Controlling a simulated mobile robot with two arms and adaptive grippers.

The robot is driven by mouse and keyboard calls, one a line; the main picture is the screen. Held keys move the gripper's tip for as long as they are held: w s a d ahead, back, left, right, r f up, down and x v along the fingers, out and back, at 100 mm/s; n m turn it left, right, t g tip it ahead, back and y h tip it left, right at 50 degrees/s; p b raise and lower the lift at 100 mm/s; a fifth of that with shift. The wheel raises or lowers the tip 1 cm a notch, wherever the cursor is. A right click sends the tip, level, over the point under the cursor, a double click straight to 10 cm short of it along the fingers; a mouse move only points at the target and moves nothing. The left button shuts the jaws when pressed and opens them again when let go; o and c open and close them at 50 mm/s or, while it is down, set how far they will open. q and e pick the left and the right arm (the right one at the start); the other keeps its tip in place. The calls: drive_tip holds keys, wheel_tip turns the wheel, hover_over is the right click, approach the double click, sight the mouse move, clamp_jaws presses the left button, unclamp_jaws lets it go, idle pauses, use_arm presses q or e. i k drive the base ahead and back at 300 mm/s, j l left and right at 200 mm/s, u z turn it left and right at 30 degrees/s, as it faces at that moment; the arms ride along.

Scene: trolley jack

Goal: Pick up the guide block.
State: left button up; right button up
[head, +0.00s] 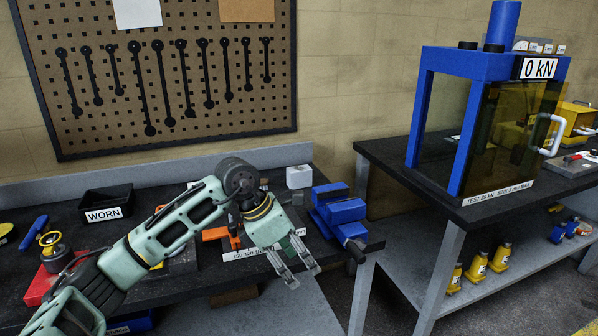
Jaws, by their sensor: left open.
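My left gripper (302,275) reaches in from the left over the front edge of the dark bench (165,285). Its two fingers point down and right, apart, with nothing between them. A pale grey block (299,177) sits at the back of the bench, beyond the gripper and beside the blue vise (338,210); I cannot tell for sure whether it is the guide block. An orange part (214,234) and a labelled plate (240,254) are partly hidden behind my left wrist. My right gripper is not in view.
A black bin marked WORN (105,204) and a red base (40,286) are on the left of the bench. A pegboard with wrenches (160,80) hangs behind. A blue press (465,65) with a tinted guard stands on the right table; yellow bottle jacks (477,267) are below.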

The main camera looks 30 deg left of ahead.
sight(299, 176)
drive_tip(key=i+j, duration=0.6)
drive_tip(key=i, duration=0.15)
drive_tip(key=i+j, duration=0.6)
drive_tip(key=i, duration=0.1)
